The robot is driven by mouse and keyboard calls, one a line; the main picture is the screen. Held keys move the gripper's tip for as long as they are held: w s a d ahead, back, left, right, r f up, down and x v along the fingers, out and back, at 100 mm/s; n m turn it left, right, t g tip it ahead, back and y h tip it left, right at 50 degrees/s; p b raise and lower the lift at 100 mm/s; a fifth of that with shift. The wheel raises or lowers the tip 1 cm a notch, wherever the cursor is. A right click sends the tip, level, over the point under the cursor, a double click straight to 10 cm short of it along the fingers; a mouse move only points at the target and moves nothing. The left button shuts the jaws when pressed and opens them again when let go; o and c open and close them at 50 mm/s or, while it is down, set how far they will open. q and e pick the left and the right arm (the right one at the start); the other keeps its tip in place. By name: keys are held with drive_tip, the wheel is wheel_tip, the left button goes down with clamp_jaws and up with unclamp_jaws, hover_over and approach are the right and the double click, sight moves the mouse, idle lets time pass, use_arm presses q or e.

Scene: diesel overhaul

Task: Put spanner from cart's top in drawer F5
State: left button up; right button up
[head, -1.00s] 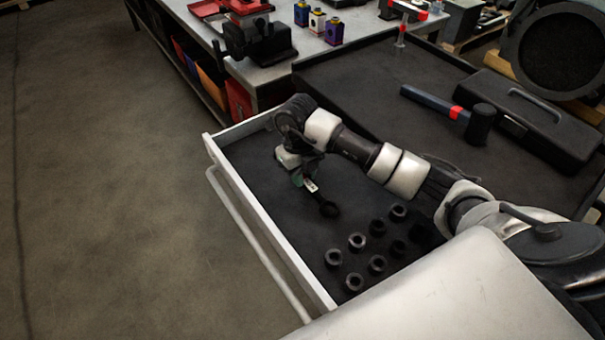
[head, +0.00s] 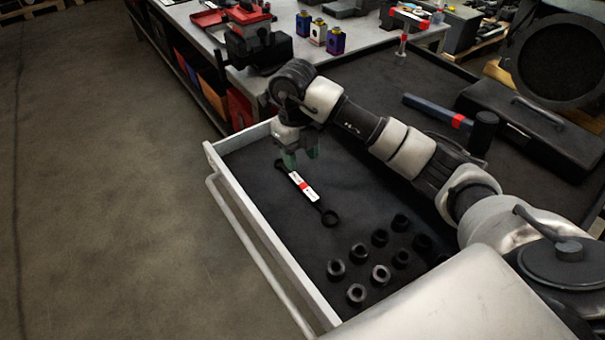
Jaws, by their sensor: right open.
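The spanner (head: 304,188), dark with a white and red label and a ring end, lies on the dark floor of the open drawer (head: 266,232). My right gripper (head: 300,160) is open and empty, just above and behind the spanner's far end. It appears apart from the spanner. My left gripper is not in view. The cart's top (head: 375,75) is a dark surface to the right of the drawer. Any drawer marking is not visible.
Several black sockets (head: 381,275) stand in the drawer's near part. A hammer (head: 436,111) and a black case (head: 535,125) lie on the cart's top. The floor at left is clear.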

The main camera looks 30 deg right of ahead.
drive_tip(key=shift+w+r, duration=0.2)
drive_tip(key=shift+r, duration=1.6)
